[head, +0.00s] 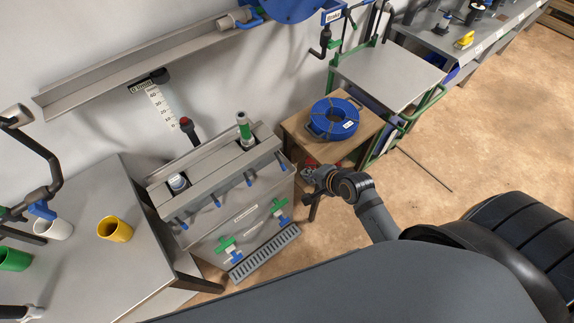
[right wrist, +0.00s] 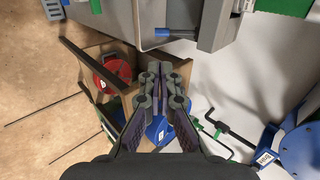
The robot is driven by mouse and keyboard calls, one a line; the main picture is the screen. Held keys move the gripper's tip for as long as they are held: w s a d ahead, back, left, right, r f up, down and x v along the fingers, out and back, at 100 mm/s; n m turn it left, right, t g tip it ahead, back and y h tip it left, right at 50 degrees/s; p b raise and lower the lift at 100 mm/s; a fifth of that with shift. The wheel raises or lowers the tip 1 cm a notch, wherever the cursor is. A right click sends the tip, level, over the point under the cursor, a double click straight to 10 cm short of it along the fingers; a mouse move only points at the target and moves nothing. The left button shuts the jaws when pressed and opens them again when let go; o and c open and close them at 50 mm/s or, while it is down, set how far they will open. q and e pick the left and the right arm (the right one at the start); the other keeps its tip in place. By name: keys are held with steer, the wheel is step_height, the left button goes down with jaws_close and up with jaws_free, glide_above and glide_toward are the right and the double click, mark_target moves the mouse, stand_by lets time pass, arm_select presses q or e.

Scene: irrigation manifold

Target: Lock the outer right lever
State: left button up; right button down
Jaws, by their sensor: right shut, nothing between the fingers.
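The grey manifold box (head: 243,222) stands against the wall with a row of blue-tipped levers on its front edge. The outer right lever (head: 281,163) is at the right end of that row, pointing outward and down. My right gripper (head: 308,188) is shut and empty, just right of the box and apart from that lever. In the right wrist view its closed fingers (right wrist: 160,76) point towards the manifold's edge, where a blue-tipped lever (right wrist: 176,32) shows beyond them. I cannot tell which lever that is. My left gripper is not in view.
A blue hose coil (head: 333,119) lies on a wooden stand (head: 297,123) right of the manifold. Green-and-blue valves (head: 228,246) sit low on its front, above a floor grate (head: 265,253). A table with a yellow cup (head: 115,229) is at left. Open floor lies at right.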

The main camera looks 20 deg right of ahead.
glide_toward(284, 167)
steer(key=w+f, duration=0.1)
steer(key=x, duration=0.4)
steer(key=shift+w+a+f, duration=0.15)
steer(key=shift+f, duration=0.1)
steer(key=shift+w+a+f, duration=0.15)
steer(key=shift+w+f, duration=0.25)
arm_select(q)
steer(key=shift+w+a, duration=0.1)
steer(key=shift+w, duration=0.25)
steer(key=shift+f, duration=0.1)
arm_select(e)
steer(key=shift+s, duration=0.15)
